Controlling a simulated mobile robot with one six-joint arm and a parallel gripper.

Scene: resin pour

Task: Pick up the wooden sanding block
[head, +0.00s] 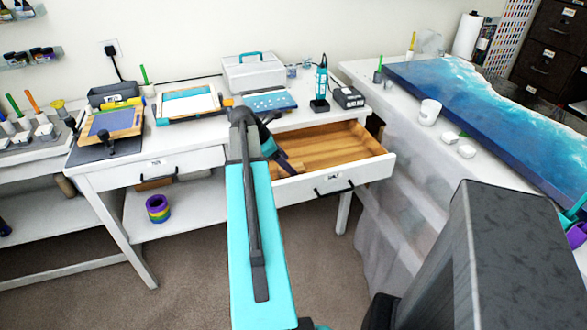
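My gripper (287,165) is small and dark in the head view, at the far end of my arm. It points down over the left part of an open drawer (375,171) in the white bench. The drawer's wooden floor is bare on the right; its left part is hidden behind my arm and gripper. I cannot make out the wooden sanding block for certain. Whether the gripper's fingers are apart or together, or hold anything, is too small to tell.
A closed drawer (165,168) is at left. On the bench stand a white toolbox (250,72), a framed tray (188,103) and a blue-topped board (112,121). A tape roll (158,208) sits on the lower shelf. A blue resin table (480,105) with a white cup (429,112) is at right.

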